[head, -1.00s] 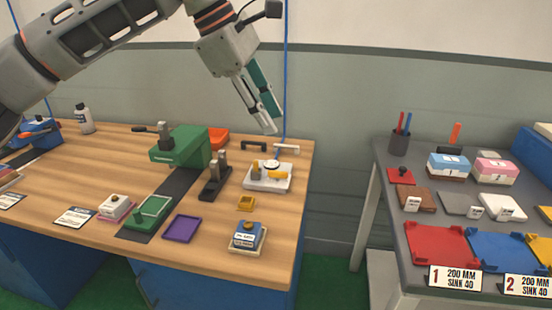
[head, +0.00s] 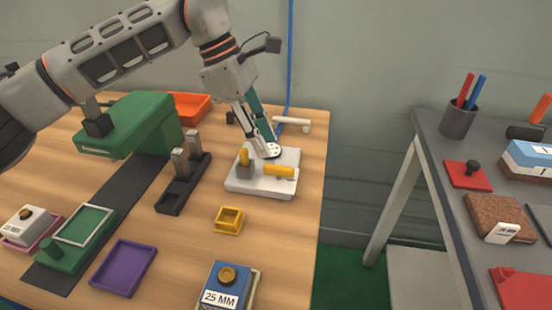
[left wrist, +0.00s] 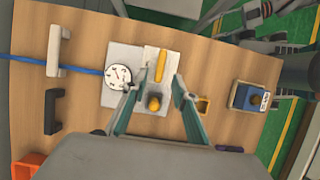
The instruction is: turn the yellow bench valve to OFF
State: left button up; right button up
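The yellow valve lever (head: 279,171) lies flat on a white valve plate (head: 243,184) near the bench's right edge. A shorter yellow piece (head: 244,157) stands upright on a grey block beside it, and a round white gauge sits behind. My left gripper (head: 271,146) points down over the back of the plate, partly covering the gauge. In the left wrist view its two fingers (left wrist: 157,84) are apart with nothing gripped. The yellow lever (left wrist: 162,65) shows just beyond the fingertips, and the upright yellow piece (left wrist: 153,103) between them. I cannot read any ON or OFF mark. My right gripper is out of view.
A small yellow tray (head: 229,219), a blue 25 MM block (head: 222,288) and a black stand with two grey posts (head: 183,185) are near the plate. A pale handle (head: 292,123) is behind it. A grey table (head: 435,150) stands right, across a gap.

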aim_at(278, 167)
pick_arm(q)
jog(key=b+x, duration=0.1)
jog(key=x, duration=0.5)
jog(key=shift+s+d+f, duration=0.1)
jog(key=shift+d+f, duration=0.1)
grip_shut()
